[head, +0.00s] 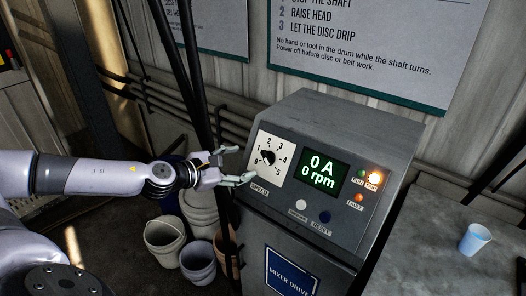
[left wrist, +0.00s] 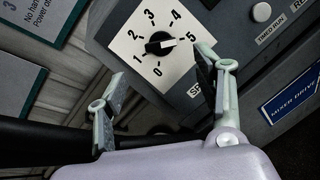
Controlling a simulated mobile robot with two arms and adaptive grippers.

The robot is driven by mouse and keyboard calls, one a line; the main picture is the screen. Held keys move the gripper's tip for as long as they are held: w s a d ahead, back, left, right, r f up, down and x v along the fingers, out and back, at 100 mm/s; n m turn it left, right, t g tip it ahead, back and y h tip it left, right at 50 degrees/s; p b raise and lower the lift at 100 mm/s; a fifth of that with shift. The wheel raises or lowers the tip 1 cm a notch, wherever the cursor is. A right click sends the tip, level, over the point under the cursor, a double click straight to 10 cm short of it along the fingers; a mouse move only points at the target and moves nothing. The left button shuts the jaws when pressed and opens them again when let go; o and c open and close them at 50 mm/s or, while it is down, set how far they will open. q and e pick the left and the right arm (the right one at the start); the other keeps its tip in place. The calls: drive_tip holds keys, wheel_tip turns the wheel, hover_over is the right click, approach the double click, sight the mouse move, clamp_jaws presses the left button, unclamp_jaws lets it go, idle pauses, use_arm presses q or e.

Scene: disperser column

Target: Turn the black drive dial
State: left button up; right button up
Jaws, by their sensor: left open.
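The black drive dial (head: 267,157) sits on a white square plate marked 0 to 5, above the SPEED label on the grey console. In the left wrist view the dial (left wrist: 159,44) shows a light mark on its right side, facing the 5. My left gripper (head: 237,165) is open and empty, just left of the plate. In the left wrist view its fingers (left wrist: 161,67) are spread, one at lower left of the plate and one at its right edge. They appear apart from the dial. My right gripper is not in view.
The console display (head: 322,171) reads 0 A and 0 rpm. White and blackish buttons (head: 312,210) sit below. Buckets (head: 165,240) stand under my left arm. A blue cup (head: 474,239) stands on the grey table at right.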

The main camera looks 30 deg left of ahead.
sight(264, 158)
use_arm(q)
drive_tip(key=p+x, duration=0.2)
drive_tip(key=x, duration=0.6)
drive_tip(key=shift+w+d+p, duration=0.1)
drive_tip(key=shift+w+p, duration=0.05)
drive_tip(key=shift+p, duration=0.15)
drive_tip(key=shift+x, duration=0.8)
drive_tip(key=shift+f, duration=0.1)
drive_tip(key=shift+c, duration=0.7)
drive_tip(key=c, duration=1)
